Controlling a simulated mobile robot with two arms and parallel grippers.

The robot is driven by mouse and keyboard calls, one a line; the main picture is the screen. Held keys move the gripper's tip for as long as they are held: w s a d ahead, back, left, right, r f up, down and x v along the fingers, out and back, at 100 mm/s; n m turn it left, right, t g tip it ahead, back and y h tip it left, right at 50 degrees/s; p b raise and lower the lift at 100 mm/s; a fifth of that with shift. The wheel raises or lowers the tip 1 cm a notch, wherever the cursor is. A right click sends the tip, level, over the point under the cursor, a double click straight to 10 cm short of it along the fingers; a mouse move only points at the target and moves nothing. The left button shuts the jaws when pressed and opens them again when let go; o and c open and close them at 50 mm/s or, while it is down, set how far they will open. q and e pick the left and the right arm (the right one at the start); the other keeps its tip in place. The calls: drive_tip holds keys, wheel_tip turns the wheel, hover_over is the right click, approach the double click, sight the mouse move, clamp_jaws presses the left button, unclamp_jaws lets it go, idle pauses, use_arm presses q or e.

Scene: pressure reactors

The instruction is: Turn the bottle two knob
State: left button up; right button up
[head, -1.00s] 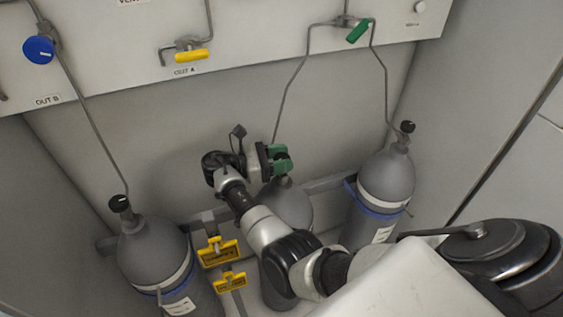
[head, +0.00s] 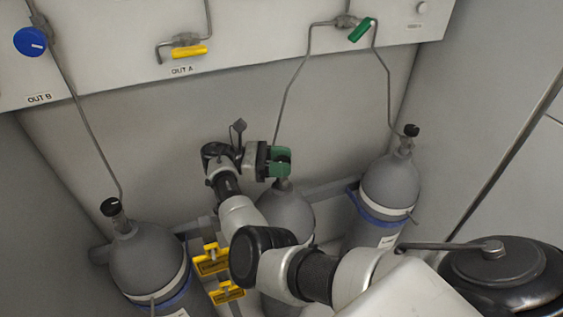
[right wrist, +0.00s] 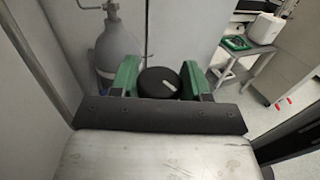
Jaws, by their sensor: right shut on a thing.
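Three grey gas bottles stand along the back wall. The middle bottle (head: 287,212) is partly hidden by my right arm. My right gripper (head: 281,161) is at its top, with green fingers on either side of the knob. In the right wrist view, the black knob (right wrist: 161,82) with a white mark sits between the green fingers, and my right gripper (right wrist: 162,80) is shut on it. The left bottle (head: 150,255) has a black knob (head: 110,206), and the right bottle (head: 390,185) has a black knob (head: 411,130); both are untouched. My left gripper is not in view.
A white panel above holds a blue knob (head: 30,42), a yellow handle (head: 189,52) and a green handle (head: 360,30), with thin pipes running down. Yellow brackets (head: 211,260) are on the rail between the left and middle bottles. Side walls enclose the bottles.

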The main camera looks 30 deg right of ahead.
drive_tip(key=o, duration=0.9)
drive_tip(key=shift+d, duration=0.1)
